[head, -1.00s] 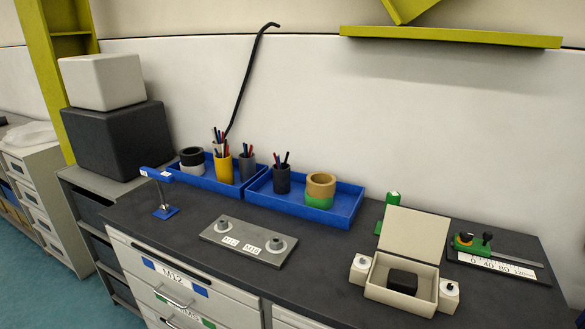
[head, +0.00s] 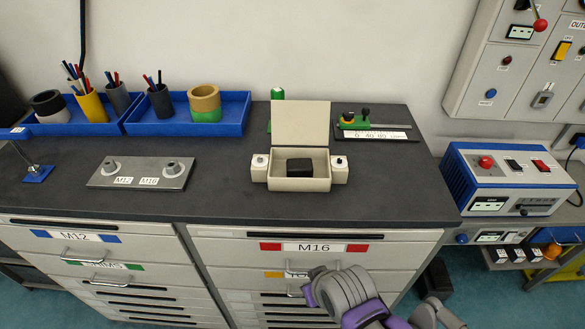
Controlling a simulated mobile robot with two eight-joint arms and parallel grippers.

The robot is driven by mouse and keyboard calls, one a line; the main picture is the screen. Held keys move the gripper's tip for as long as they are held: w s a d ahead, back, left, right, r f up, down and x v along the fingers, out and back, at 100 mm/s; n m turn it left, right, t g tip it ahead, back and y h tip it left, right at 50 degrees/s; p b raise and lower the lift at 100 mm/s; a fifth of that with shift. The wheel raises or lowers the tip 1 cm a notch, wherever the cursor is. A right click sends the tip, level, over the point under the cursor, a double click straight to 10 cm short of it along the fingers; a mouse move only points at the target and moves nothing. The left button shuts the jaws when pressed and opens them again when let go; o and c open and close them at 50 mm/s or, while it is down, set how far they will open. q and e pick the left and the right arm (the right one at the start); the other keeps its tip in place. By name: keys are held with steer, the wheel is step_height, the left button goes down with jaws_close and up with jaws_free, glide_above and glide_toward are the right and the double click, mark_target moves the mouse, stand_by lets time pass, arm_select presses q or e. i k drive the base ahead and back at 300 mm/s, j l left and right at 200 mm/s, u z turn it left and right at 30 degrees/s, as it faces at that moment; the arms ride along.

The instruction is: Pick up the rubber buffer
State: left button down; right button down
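A black block (head: 299,167), which looks like the rubber buffer, lies inside an open beige box (head: 300,184) on the dark worktop in the head view. The box's lid (head: 301,124) stands up at its back. The walls of the box hide the block's lower part. A grey and purple part of my arm shows low in the picture, in front of the drawers and below the box. No fingers can be made out on it. Neither gripper shows, and nothing of mine touches the block or the box.
White knobbed blocks flank the box. A measuring slide (head: 372,130) lies behind it to the right. A metal plate (head: 142,173) marked M12 and M16 and blue trays (head: 187,127) are to the left. A control box (head: 508,178) stands at the right. The worktop around the box's front is clear.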

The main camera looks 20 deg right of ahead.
mark_target(295, 167)
steer(key=j+z, duration=0.9)
